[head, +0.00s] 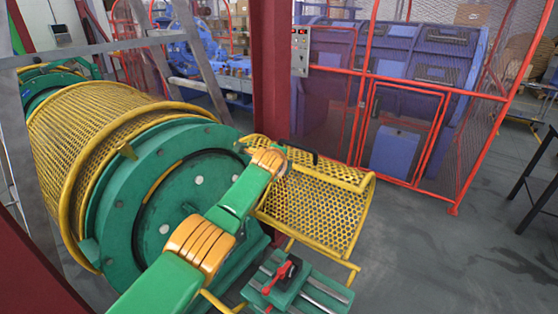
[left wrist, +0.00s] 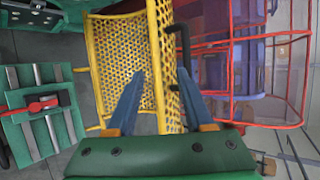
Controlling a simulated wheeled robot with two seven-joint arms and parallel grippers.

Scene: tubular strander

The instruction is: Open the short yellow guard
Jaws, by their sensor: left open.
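The short yellow guard (head: 322,205) is a curved perforated mesh in a yellow tube frame, right of the big green disc in the head view. A black handle (head: 292,150) is on its upper far edge; the handle also shows in the left wrist view (left wrist: 184,46). The handle is just beyond the right finger; I cannot tell contact.
A long yellow mesh guard (head: 75,125) covers the rotor at left. A green block with rails and a red lever (head: 282,280) stands below the short guard. A dark red post (head: 272,80) rises behind it.

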